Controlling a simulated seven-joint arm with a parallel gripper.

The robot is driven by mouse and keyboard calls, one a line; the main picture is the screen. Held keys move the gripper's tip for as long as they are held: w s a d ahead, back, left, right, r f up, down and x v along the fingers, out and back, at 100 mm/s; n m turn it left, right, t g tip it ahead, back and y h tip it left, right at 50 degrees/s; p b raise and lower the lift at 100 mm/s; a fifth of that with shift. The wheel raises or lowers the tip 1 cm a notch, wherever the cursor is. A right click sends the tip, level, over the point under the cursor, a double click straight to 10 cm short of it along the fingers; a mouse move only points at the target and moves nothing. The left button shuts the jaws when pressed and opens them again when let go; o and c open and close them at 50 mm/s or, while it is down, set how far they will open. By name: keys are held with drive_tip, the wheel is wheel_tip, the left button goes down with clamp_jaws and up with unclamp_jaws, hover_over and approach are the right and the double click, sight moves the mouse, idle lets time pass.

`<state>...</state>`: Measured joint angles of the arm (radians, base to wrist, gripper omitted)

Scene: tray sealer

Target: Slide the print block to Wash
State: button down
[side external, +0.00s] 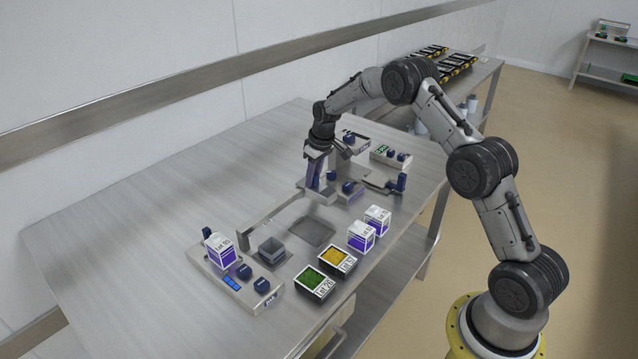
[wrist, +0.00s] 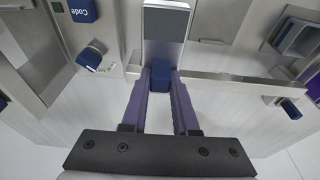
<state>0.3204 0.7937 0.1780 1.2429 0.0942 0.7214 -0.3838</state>
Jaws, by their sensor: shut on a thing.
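My gripper (side external: 315,184) reaches down to the metal sealing station at the back middle of the table in the side view. In the wrist view its two purple fingers (wrist: 161,80) are shut on a small blue block (wrist: 161,78), with one finger on each side. This appears to be the print block or its handle. It sits at the end of a metal piece with a dark grey face (wrist: 166,23). A blue "Code" block (wrist: 82,10) and a blue knob (wrist: 90,57) stand to the left. I cannot read any "Wash" mark.
A long metal rail (wrist: 230,85) runs right of the fingers. In the side view, labelled cartons (side external: 361,236), green (side external: 315,282) and yellow (side external: 337,258) trays and a left-hand station (side external: 245,293) stand nearer. The table's left side is clear.

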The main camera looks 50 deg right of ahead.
drive_tip(key=shift+g, duration=0.3)
drive_tip(key=shift+s+a+f, duration=0.2)
drive_tip(key=shift+a+f, duration=0.05)
drive_tip(key=shift+a, duration=3.4)
drive_tip(key=shift+s+a+f, duration=0.15)
drive_tip(key=shift+a+f, duration=0.1)
drive_tip(key=shift+a, duration=3.4)
drive_tip(key=shift+s+a+f, duration=0.2)
drive_tip(key=shift+a+f, duration=0.05)
drive_tip(key=shift+a, duration=3.4)
drive_tip(key=c, duration=0.7)
unclamp_jaws()
drive_tip(key=shift+w+r, duration=0.2)
drive_tip(key=shift+r, duration=1.75)
drive_tip(key=shift+w+r, duration=0.15)
drive_tip(key=shift+r, duration=1.8)
